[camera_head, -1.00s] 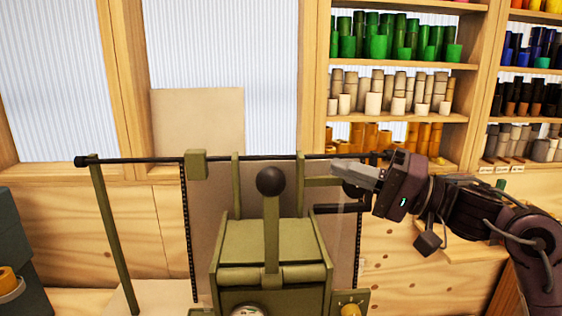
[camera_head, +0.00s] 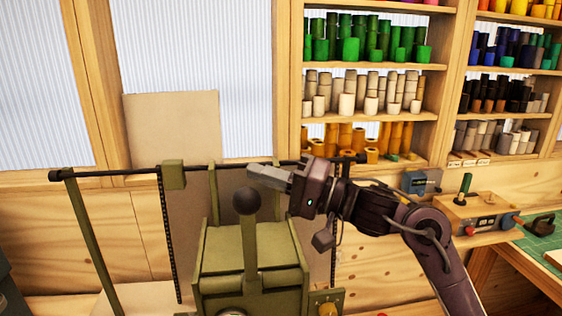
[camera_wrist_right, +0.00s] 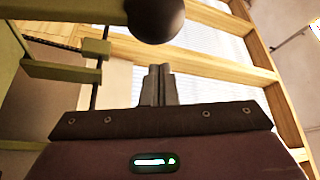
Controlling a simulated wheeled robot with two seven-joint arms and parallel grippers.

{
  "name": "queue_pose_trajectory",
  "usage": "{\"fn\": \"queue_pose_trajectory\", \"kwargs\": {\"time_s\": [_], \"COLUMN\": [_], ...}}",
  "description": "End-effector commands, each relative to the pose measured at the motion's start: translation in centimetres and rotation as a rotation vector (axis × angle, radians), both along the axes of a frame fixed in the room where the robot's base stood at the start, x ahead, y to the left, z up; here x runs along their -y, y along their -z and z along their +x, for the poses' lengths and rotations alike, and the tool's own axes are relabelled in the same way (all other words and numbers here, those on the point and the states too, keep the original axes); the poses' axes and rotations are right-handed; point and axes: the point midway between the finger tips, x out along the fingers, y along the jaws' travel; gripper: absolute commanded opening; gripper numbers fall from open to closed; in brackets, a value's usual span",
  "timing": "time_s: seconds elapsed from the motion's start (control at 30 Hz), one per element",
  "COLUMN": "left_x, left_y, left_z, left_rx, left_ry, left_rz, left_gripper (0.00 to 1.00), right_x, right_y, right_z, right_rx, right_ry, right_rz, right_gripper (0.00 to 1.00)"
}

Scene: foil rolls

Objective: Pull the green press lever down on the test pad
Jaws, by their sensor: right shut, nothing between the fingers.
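An olive-green press (camera_head: 230,250) stands in front of me. Its olive-green lever (camera_head: 250,245) is upright and ends in a dark ball knob (camera_head: 246,200). My right gripper (camera_head: 251,172) comes from the right, shut and empty, its fingertips just above the knob in the head picture. In the right wrist view the shut fingers (camera_wrist_right: 158,70) point up below the knob (camera_wrist_right: 155,18), with a gap between them; the lever (camera_wrist_right: 75,10) runs left from the knob. I see no contact. I cannot make out a marked test pad. My left gripper is not in view.
A black horizontal bar (camera_head: 115,174) runs behind the press, with an olive post (camera_head: 95,245) at left. Shelves of coloured rolls (camera_head: 370,90) stand behind. At right are a small box with a green post (camera_head: 470,205) and a green mat (camera_head: 540,238).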

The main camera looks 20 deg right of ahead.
Motion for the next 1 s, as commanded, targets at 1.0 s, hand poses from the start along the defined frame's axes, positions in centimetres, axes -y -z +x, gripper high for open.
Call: {"fn": "queue_pose_trajectory", "kwargs": {"time_s": [1.0], "left_x": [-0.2], "left_y": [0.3], "left_z": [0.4], "left_rx": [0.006], "left_ry": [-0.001], "left_rz": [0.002], "left_gripper": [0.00], "right_x": [-1.0], "right_y": [1.5], "right_z": [-2.3], "right_rx": [0.090], "right_ry": [0.000], "right_rz": [-0.024], "right_gripper": [0.00]}}
